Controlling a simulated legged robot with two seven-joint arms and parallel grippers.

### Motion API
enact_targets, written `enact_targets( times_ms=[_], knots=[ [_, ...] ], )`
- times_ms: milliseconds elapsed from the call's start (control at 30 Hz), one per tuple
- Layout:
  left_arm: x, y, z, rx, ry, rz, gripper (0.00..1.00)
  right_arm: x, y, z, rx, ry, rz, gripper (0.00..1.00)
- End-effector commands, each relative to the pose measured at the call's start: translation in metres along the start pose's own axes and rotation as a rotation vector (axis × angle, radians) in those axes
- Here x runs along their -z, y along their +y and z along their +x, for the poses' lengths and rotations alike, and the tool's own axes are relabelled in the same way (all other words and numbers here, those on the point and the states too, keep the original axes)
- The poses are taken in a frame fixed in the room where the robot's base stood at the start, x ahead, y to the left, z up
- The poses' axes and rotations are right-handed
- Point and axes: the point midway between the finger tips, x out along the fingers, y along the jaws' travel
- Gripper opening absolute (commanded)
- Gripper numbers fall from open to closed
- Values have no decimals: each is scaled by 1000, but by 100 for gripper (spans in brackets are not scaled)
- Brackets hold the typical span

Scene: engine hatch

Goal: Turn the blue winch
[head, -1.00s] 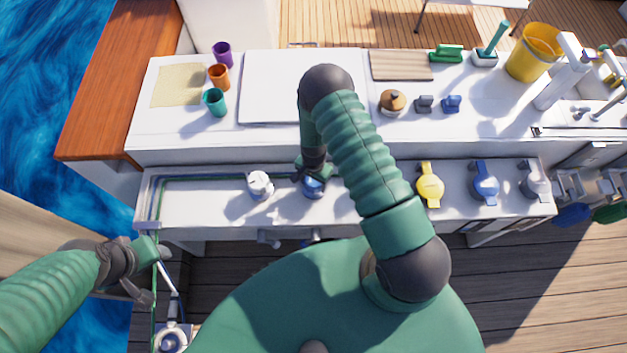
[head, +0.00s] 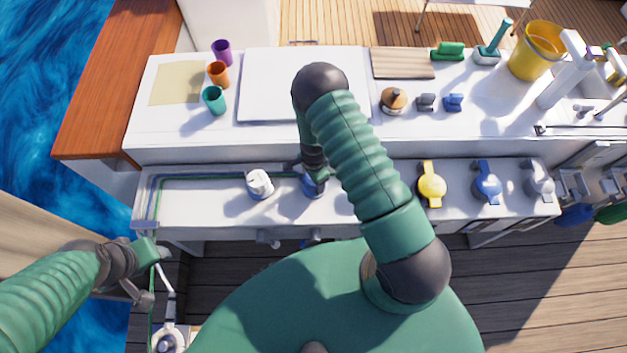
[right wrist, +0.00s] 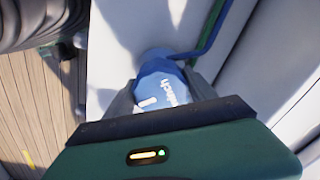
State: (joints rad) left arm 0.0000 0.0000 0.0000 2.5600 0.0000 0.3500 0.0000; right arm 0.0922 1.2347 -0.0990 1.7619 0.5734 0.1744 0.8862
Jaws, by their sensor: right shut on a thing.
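The blue winch (head: 313,188) stands on the white lower ledge, just right of the white winch (head: 260,184). My right gripper (head: 315,178) reaches down onto it from above and partly hides it. In the right wrist view the blue winch (right wrist: 160,88) with white lettering sits between my two fingers, which are shut on it. A blue line (right wrist: 212,35) runs from the winch along the ledge. My left gripper (head: 145,270) is at the lower left, far from the winch; its jaw opening is not clear.
The counter (head: 170,130) behind holds cups, a board, small knobs and a yellow bucket (head: 537,52). Water lies to the left.

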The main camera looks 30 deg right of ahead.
Motion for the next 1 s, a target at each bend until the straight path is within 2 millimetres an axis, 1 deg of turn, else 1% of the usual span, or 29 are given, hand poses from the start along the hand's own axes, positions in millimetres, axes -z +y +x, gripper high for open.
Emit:
enact_targets(
  times_ms=[33, 200, 400, 600, 1000],
  knots=[
    [0, 0, 2, 0, 0, 0, 50, 1, -3, 0, 6, 3, 33, 24],
    [-1, 0, 3, 0, 0, 0, 50, 2, -3, -1, 7, 4, 144, 24],
    [-1, 0, 5, 0, 0, 0, 50, 2, -4, -1, 6, 3, 230, 24],
    [-1, 0, 5, 0, 0, 0, 50, 2, -4, -2, 7, 3, 268, 24],
    [-1, 0, 5, 0, 0, 0, 50, 2, -4, -2, 8, 3, 273, 24]
  ],
)
